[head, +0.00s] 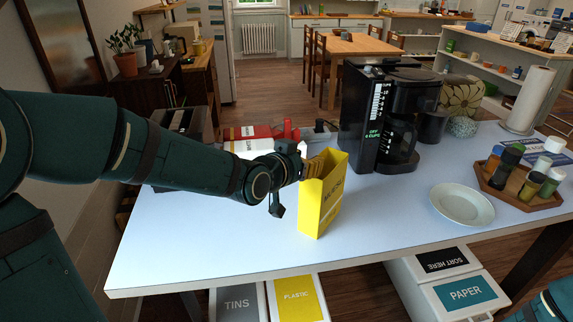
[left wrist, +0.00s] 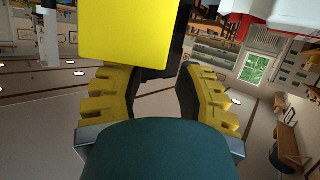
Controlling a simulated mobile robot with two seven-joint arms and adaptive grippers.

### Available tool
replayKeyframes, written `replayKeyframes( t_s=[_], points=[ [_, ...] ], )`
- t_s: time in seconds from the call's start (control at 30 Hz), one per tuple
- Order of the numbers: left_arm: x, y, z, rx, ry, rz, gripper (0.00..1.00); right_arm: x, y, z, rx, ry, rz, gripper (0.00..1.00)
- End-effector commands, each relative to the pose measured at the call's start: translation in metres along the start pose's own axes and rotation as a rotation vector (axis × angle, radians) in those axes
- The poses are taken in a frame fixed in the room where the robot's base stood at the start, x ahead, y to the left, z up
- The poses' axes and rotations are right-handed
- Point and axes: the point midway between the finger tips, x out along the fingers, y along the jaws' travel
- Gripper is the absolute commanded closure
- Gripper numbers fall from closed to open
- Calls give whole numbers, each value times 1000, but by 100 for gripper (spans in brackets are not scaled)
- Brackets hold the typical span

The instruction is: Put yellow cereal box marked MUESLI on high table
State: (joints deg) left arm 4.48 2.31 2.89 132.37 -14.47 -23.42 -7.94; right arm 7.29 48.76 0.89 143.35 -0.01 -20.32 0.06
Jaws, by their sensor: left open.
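The yellow cereal box (head: 322,205) stands upright on the white-topped table (head: 225,250), near its front edge, with dark lettering on its side that is too small to read surely. My left gripper (head: 313,167) is at the top of the box, on its left side, with yellow fingers beside it. In the left wrist view the box (left wrist: 122,35) fills the top middle, just beyond the open fingers (left wrist: 158,78). Whether the fingers touch the box I cannot tell. My right gripper is out of view.
A black coffee maker (head: 390,115) stands close behind and right of the box. A white plate (head: 462,204) and a wooden tray (head: 497,190) of jars are at right. A toaster (head: 180,125) and a red-and-white box (head: 243,140) are behind my left arm. The table's front left is clear.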

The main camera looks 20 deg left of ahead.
Motion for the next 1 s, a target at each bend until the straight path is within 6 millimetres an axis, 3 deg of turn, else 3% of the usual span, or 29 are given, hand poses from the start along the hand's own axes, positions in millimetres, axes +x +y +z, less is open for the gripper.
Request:
replayKeyframes(
  t_s=[0.2,0.43,0.63,1.0],
  points=[
    [-45,0,-2,1,3,-2,66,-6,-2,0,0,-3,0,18],
    [-77,0,-2,2,1,0,66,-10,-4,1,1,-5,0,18],
    [-89,0,0,0,0,0,66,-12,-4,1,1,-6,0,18],
    [-90,0,0,0,0,0,66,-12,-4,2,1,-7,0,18]
  ],
)
